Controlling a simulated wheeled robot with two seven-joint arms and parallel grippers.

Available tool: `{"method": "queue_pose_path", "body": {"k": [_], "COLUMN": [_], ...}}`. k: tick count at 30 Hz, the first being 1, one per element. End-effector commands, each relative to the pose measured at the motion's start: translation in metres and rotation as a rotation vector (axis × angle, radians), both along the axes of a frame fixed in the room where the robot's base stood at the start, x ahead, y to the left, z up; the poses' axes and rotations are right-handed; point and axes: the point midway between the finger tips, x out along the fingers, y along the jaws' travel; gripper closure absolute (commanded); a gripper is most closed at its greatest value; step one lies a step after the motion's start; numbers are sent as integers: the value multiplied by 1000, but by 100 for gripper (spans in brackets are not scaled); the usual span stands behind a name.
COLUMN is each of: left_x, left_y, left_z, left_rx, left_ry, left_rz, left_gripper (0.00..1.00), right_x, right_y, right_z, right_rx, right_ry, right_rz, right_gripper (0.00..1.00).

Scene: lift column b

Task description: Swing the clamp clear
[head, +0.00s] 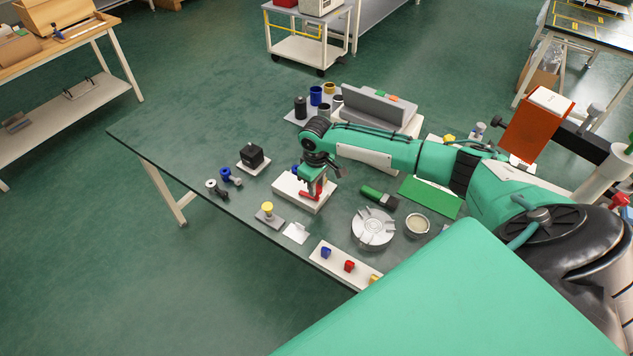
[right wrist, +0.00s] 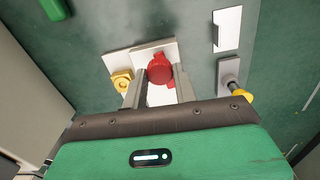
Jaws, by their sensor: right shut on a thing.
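The clamp has a red part (head: 310,195) on a white block (head: 291,196) near the front of the dark green table. In the right wrist view the red part (right wrist: 160,69) has a rounded head and sits between the two fingers. My right gripper (head: 315,188) reaches down over the block from the right. Its fingers (right wrist: 159,90) are closed about the red part, hiding its lower end. A yellow nut-like knob (right wrist: 122,81) sits on the block's left side in the right wrist view. My left gripper is not in view.
A black cube (head: 252,155) and blue and black parts stand left of the block. A yellow-topped piece (head: 268,210) is in front. A round grey fixture (head: 373,228), a dish (head: 417,225) and a green-handled tool (head: 379,197) lie to the right. The far left tabletop is clear.

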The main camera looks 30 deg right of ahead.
Motion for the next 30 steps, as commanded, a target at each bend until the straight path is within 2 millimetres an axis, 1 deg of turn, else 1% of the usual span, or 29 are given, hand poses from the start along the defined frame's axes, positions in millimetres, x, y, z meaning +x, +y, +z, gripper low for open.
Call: {"method": "queue_pose_path", "body": {"k": [1, 12, 21, 30], "left_x": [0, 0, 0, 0], "left_y": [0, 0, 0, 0], "left_z": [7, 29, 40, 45], "left_rx": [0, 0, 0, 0], "left_ry": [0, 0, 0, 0], "left_rz": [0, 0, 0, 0], "left_gripper": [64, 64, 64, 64], "right_x": [0, 0, 0, 0], "right_y": [1, 1, 1, 1], "right_z": [3, 3, 3, 2], "right_rx": [1, 1, 1, 0], "right_ry": [0, -1, -2, -2], "right_rz": [33, 373, 658, 943], "right_gripper": [94, 94, 94, 94]}}
